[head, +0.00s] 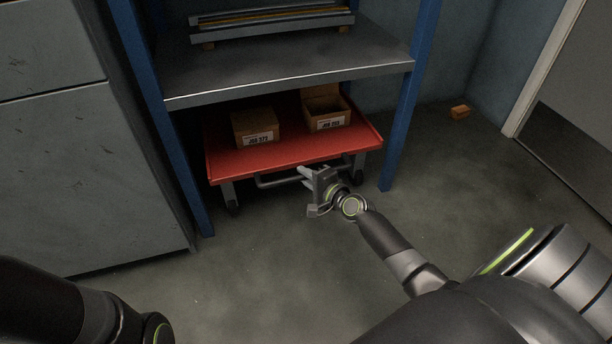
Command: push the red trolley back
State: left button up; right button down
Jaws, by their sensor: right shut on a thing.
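The red trolley (292,150) stands mostly under the grey shelf, between the blue posts, with its front edge near the shelf's front. A grey handle bar (278,183) runs low across its front, and dark wheels show at the front corners. My right gripper (312,181) is at the right part of this bar and is shut on it; the fingertips are partly hidden. My left arm shows only at the bottom left corner, and its gripper is out of the picture.
A closed box (255,128) and an open box (326,112) stand on the trolley. The shelf (285,70) is above, with blue posts (408,110) on both sides. A grey cabinet (85,170) stands left. The floor in front is clear; a small orange block (460,112) lies back right.

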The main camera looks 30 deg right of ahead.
jog(key=shift+w+d+r, duration=0.1)
jog(key=shift+w, duration=0.05)
jog(key=c, duration=1.4)
grip_release()
jog(key=shift+w, duration=0.1)
jog(key=shift+o, duration=0.2)
jog(key=p+v, duration=0.1)
jog(key=v, duration=1.6)
jog(key=shift+s+p, duration=0.25)
jog(key=shift+p, duration=0.1)
